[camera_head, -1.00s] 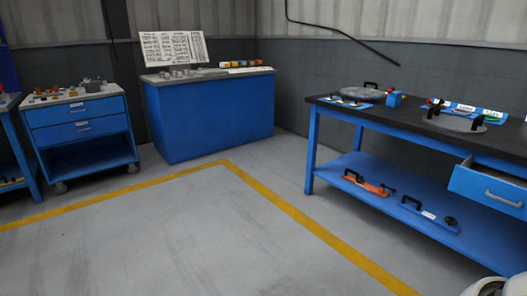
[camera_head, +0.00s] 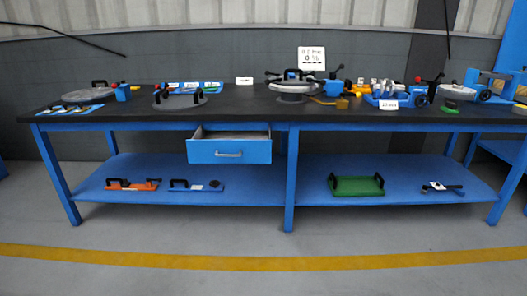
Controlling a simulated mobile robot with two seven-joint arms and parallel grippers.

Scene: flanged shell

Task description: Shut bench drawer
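The bench drawer (camera_head: 229,151) is blue with a grey bar handle (camera_head: 229,154). It hangs under the black top of the long blue workbench (camera_head: 289,125), left of the middle leg. It stands pulled out toward me, and its open top shows a grey inside that looks empty. Neither of my grippers is in the head view.
A yellow floor line (camera_head: 260,262) runs across the clear grey floor before the bench. The lower shelf (camera_head: 260,185) holds an orange tool (camera_head: 130,184), a blue plate (camera_head: 196,186) and a green tray (camera_head: 356,186). Round flanged parts and tools stand on the bench top.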

